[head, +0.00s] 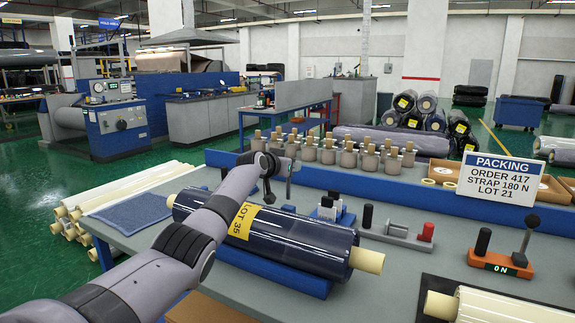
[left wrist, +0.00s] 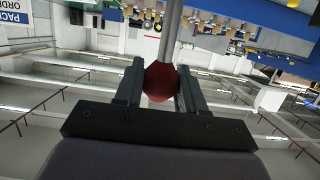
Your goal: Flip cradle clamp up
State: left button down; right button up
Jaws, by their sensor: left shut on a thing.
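The dark blue wrapped roll (head: 295,238) with a yellow LOT 35 label lies on a blue cradle (head: 275,272) on the bench, its pale core sticking out at both ends. My left arm reaches across the roll, and my left gripper (head: 268,192) is at its far side. In the left wrist view, the gripper (left wrist: 160,85) is shut on the red ball knob (left wrist: 158,82) of a grey clamp lever (left wrist: 171,35). The clamp's base is hidden in both views. My right gripper is not in view.
A grey fixture (head: 395,232) with a black knob and red block stands right of the roll. An orange switch box (head: 500,262) is farther right. A blue cloth (head: 130,213) lies at left.

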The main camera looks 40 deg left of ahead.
pick_arm(q)
jog(key=shift+r, duration=0.55)
jog(key=c, duration=1)
grip_release()
jog(key=shift+o, duration=1.4)
jog(key=shift+w+f, duration=0.2)
jog(key=shift+w, duration=0.15)
jog(key=shift+w+f, duration=0.1)
jog(key=shift+f, duration=0.1)
jog(key=shift+s, duration=0.25)
jog(key=shift+s, duration=0.2)
jog(key=v, duration=0.6)
jog(key=shift+s, duration=0.2)
jog(key=shift+d+r, duration=0.1)
